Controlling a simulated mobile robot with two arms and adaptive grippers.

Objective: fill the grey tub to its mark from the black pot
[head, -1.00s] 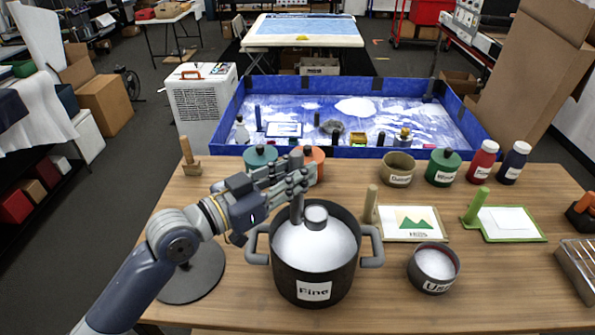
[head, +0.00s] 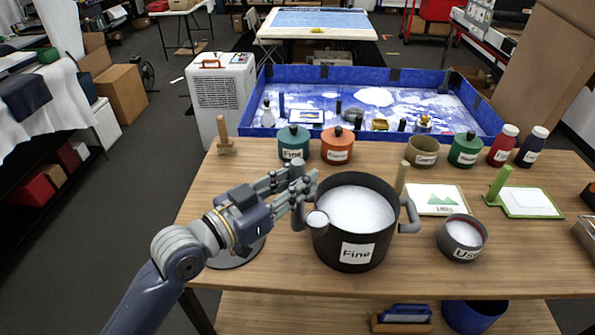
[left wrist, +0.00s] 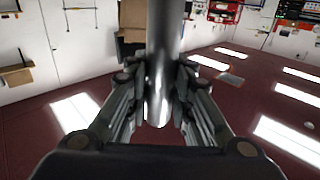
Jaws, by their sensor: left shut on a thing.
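The black pot (head: 341,252), labelled "Fine", stands on the table with white powder (head: 358,208) inside. The small grey tub (head: 450,243), labelled "Use", stands to its right and also holds white powder; I cannot make out its mark. My left gripper (head: 299,184) is shut on the upright grey handle of a scoop. The scoop's small round cup (head: 317,219) shows at the pot's left rim; its top looks pale, but I cannot tell how full it is. The handle (left wrist: 160,70) runs between the fingers in the left wrist view. My right gripper is out of view.
Teal (head: 293,144), orange (head: 337,146) and green (head: 465,151) lidded jars, an open olive bowl (head: 423,152) and two bottles line the back. A picture card (head: 437,199) and a green-edged board (head: 530,203) lie at right. A blue-walled tray (head: 385,136) stands behind.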

